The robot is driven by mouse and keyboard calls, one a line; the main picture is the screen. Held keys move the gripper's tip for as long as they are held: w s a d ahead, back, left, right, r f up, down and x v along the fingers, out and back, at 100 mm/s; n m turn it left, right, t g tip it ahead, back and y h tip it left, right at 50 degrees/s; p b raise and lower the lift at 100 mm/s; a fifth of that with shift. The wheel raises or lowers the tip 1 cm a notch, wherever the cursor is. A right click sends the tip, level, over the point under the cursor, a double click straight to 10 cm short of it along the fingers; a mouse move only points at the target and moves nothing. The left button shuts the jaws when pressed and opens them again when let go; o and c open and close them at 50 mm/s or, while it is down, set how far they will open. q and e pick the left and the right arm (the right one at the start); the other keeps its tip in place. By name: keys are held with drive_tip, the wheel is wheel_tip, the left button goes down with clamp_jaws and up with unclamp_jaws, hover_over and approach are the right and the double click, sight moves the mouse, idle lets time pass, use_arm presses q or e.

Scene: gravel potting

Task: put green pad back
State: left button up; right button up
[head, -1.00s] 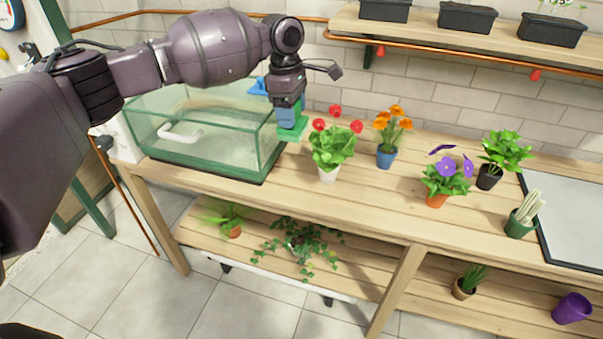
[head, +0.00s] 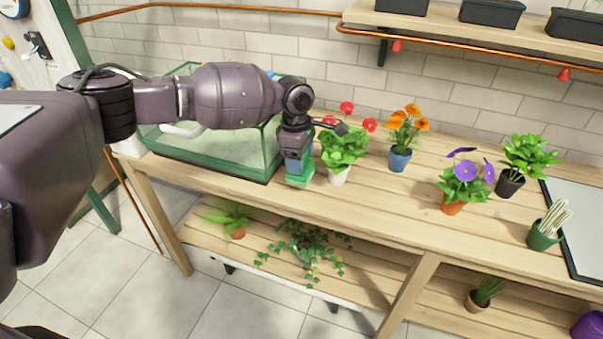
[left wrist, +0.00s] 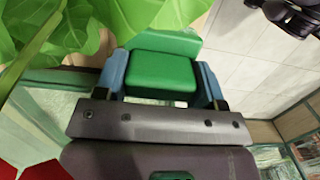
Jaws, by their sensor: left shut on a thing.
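My left gripper (head: 297,167) is shut on the green pad (head: 299,180), just right of the glass tank's front corner and left of the red-flowered plant. In the left wrist view the green pad (left wrist: 160,73) sits between the blue fingers of the left gripper (left wrist: 163,78). The head view does not show clearly whether the pad touches the tabletop. My right gripper is not in view.
The glass tank (head: 265,165) with a green frame stands left of the gripper. The red-flowered plant (head: 343,145) is close on the right. Further right are an orange-flowered plant (head: 403,130) and a purple-flowered plant (head: 464,182). The table's front edge (head: 350,224) is near.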

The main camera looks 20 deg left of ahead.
use_arm(q)
wheel_tip(320, 180, down, 4)
drive_tip(key=shift+f+b, duration=0.1)
drive_tip(key=shift+b, duration=0.4)
drive_tip(key=shift+f, duration=0.3)
drive_tip(key=shift+r, duration=0.1)
drive_tip(key=o, duration=1.2)
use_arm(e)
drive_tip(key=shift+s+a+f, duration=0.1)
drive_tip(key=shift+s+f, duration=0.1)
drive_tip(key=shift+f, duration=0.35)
use_arm(q)
drive_tip(key=shift+r, duration=0.1)
drive_tip(key=shift+r, duration=0.3)
drive_tip(key=r+p, duration=0.1)
drive_tip(key=r, duration=0.5)
drive_tip(key=a+r+p, duration=0.1)
drive_tip(key=r, duration=0.2)
drive_tip(key=shift+r+p, duration=0.35)
drive_tip(key=shift+r, duration=0.8)
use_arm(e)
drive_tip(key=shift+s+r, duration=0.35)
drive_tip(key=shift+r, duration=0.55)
